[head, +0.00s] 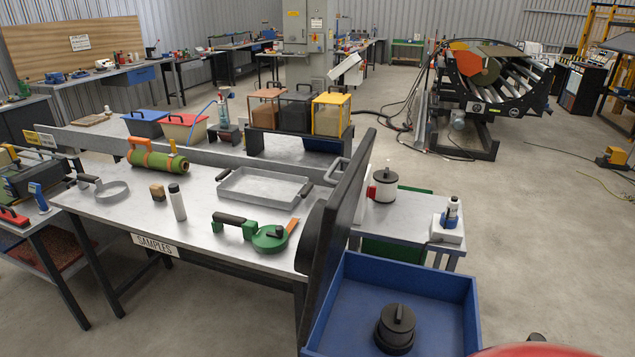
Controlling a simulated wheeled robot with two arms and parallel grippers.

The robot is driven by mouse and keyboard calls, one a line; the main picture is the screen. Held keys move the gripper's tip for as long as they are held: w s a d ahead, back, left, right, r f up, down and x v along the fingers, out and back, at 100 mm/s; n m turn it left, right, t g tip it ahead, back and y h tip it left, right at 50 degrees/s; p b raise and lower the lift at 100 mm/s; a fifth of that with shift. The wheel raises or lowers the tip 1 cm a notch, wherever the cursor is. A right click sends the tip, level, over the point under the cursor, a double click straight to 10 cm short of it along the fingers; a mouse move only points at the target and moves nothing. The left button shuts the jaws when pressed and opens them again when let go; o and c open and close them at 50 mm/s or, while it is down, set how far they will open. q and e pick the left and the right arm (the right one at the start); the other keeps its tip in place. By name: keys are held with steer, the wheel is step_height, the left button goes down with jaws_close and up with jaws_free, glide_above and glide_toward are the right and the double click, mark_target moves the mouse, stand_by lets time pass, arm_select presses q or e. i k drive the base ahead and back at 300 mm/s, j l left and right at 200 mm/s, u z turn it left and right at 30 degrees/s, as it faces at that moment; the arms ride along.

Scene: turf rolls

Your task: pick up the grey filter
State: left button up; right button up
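No part is labelled as a filter. The closest match is a dark grey box-shaped block (296,112) with a black frame and top handle. It stands upright in the middle of a black rack (262,138) on the far bench, between a brown-pink box (266,109) and a yellow-framed box (331,112). Its lower edge is partly hidden by the rack. Neither of my grippers shows in the head view, so their openings cannot be seen.
A steel table (140,215) in front holds a shallow tray (263,187), a green roll (157,160) and a green tool (268,238). A tall dark panel (338,225) and a blue bin (340,330) holding a dark round canister (397,328) stand nearer. Open floor lies right.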

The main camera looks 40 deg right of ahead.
mark_target(398, 321)
steer(key=i+z, duration=0.25)
steer(key=z, duration=0.2)
steer(key=i+j+z, duration=0.25)
steer(key=z, duration=0.2)
steer(key=i+j+z, duration=0.25)
steer(key=z, duration=0.2)
steer(key=i+j+z, duration=0.2)
steer(key=z, duration=0.3)
steer(key=j, duration=0.1)
